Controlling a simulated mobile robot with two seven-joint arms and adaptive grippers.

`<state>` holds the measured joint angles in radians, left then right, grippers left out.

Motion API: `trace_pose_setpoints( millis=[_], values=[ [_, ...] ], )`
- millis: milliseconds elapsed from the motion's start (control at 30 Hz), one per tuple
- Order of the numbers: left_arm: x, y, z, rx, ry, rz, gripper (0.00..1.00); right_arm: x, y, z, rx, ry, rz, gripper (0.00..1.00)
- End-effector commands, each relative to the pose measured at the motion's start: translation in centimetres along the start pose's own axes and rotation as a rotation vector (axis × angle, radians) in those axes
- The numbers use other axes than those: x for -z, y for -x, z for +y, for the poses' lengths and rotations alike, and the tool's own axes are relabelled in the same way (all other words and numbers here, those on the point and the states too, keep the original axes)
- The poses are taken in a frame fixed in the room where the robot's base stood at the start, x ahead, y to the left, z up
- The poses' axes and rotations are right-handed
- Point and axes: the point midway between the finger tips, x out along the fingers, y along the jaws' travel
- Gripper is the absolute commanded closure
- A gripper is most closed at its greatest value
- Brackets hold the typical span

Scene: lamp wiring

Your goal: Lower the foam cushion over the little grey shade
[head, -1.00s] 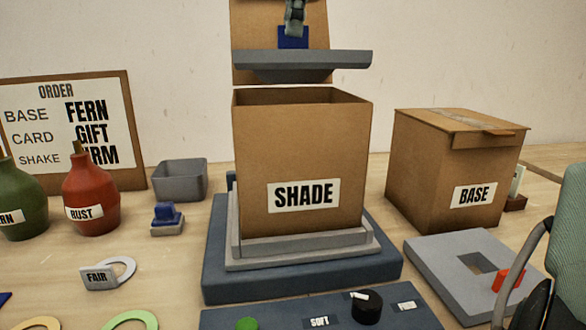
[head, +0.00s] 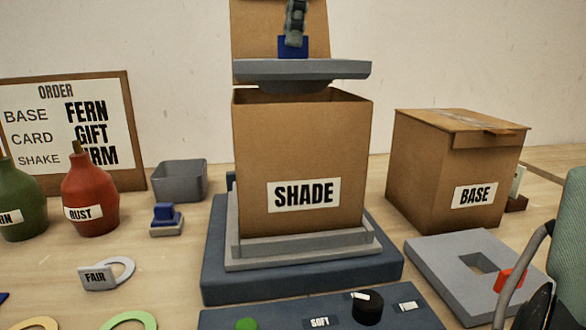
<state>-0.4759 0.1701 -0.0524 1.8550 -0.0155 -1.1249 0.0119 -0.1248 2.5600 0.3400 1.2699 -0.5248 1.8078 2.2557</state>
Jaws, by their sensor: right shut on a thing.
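The foam cushion (head: 300,70) is a wide grey slab with a narrower underside and a blue handle (head: 293,47) on top. My right gripper (head: 295,36) comes down from the top edge and is shut on that handle. The cushion hangs roughly level over the open cardboard box labelled SHADE (head: 300,150). Its underside just overlaps the box's far rim in the picture; whether it has entered the opening I cannot tell. The little grey shade is not visible; the box's front wall hides the inside. My left gripper is not in view.
The SHADE box stands on a grey tray (head: 375,250) on a dark blue platform (head: 300,283). The raised lid (head: 245,35) stands behind the cushion. A closed BASE box (head: 440,170) is to the right; red and green bottles and a grey bin (head: 180,182) are to the left.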

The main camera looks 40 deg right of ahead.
Motion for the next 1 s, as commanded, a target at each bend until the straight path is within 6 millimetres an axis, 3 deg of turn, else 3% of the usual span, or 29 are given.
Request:
trace_pose_setpoints(
  millis=[500,1000],
  values=[
    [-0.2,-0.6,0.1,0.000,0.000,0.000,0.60,-0.2,-1.4,0.0,0.000,0.000,0.000,1.00],
    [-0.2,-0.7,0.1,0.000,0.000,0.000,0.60,-0.2,-1.5,0.0,0.000,0.000,0.000,1.00]
  ],
)
